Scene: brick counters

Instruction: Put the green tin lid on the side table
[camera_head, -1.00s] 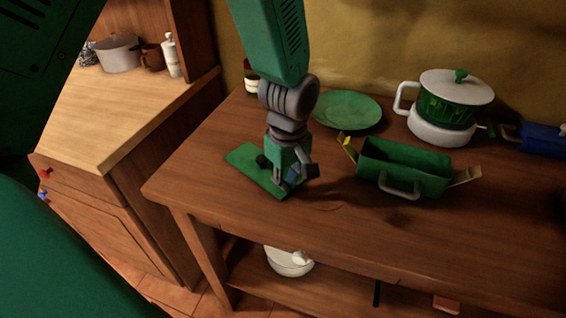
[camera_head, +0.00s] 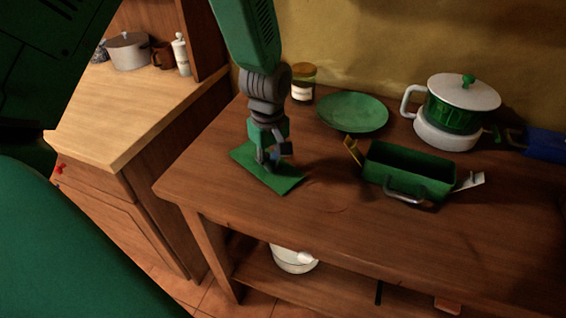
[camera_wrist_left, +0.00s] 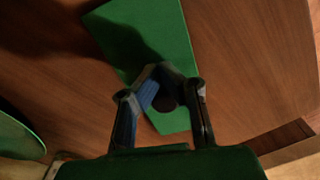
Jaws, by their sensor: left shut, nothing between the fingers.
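The green tin lid (camera_head: 284,184) is a flat green rectangle lying on the brown wooden table (camera_head: 300,238), near its left end. My left gripper (camera_head: 270,163) is directly over the lid, fingers pointing down, shut and empty. In the left wrist view the lid (camera_wrist_left: 150,28) lies beneath the fingers (camera_wrist_left: 165,78), with a dark round knob (camera_wrist_left: 165,103) on it seen between them. I cannot tell whether the fingers touch the lid. The open green tin (camera_head: 408,170) stands to the right with its side flaps out. My right gripper is not in view.
A green plate (camera_head: 353,112), a jar (camera_head: 303,82) and a white-lidded green pot (camera_head: 463,95) stand at the back. A blue object (camera_head: 545,144) is at the right. A light-topped counter (camera_head: 135,100) is at the left. The table's front is clear.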

